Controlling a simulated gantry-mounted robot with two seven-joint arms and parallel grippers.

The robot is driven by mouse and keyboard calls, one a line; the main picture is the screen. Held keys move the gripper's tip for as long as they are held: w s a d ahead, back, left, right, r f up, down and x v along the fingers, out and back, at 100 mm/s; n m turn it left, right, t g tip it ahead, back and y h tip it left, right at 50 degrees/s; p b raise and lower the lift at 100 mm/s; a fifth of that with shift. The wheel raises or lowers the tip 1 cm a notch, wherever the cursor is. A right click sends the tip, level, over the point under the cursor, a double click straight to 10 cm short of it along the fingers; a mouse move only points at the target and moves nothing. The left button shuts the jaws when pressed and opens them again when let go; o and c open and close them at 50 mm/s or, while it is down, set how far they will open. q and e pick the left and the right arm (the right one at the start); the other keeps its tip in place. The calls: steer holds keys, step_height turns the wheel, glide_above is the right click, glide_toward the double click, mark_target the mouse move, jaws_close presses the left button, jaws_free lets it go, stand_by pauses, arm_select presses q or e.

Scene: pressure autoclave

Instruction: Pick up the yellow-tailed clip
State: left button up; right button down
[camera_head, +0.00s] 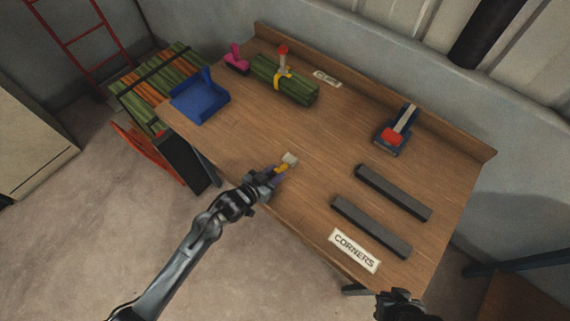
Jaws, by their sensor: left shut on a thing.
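The yellow-tailed clip (282,167) is over the front part of the wooden workbench (240,140). It has a pale grey head and a yellow tail. My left gripper (274,174) is shut on the clip at its tail end, and the pale head points away from the gripper. Whether the clip touches the bench top is hard to tell. My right gripper (400,303) shows only partly at the bottom edge, off the bench's front, and its fingers cannot be made out.
A blue tool with a red end (393,138) is at the back right. Two dark bars (392,191) lie right, near the CORNERS label (354,251). The bench middle is clear.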

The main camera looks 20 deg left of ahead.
arm_select(q)
jaws_close()
steer(key=shift+r, duration=0.55)
steer(key=r, duration=0.2)
steer(key=r+p, duration=0.1)
steer(key=shift+s+d+r, duration=0.15)
steer(key=shift+d+r, duration=0.1)
steer(key=shift+d, duration=0.05)
steer(key=s+d+r+p, duration=0.1)
steer(key=s+d+r, duration=0.4)
steer(key=d, duration=0.4)
steer(key=shift+d+r, duration=0.35)
steer(key=shift+r, duration=0.35)
steer(key=shift+s, duration=0.1)
